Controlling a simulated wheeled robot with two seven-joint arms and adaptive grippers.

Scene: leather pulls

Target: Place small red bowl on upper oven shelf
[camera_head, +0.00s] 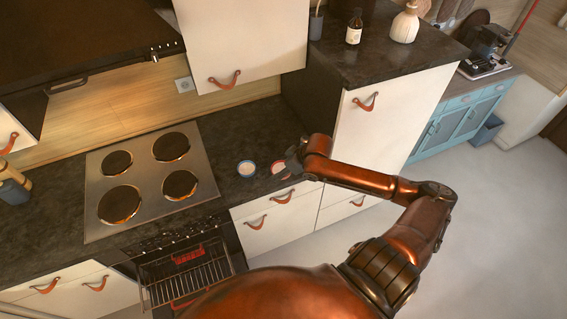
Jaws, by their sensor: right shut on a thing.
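The small red bowl (277,167), with a red rim and a pale inside, is at the counter's front edge, right of the cooktop. My right gripper (287,165) is shut on its right side. The gripper partly hides the bowl, and I cannot tell whether the bowl still touches the counter. The oven (175,245) below the cooktop is open at the front. A wire oven shelf (205,277) shows there, with something red (188,255) at its back. I cannot clearly tell the upper shelf from a lower one. My left gripper is out of view.
The cooktop (150,178) has several burners. Drawers with leather pulls (283,197) lie below the counter. Open floor (480,200) is at the right.

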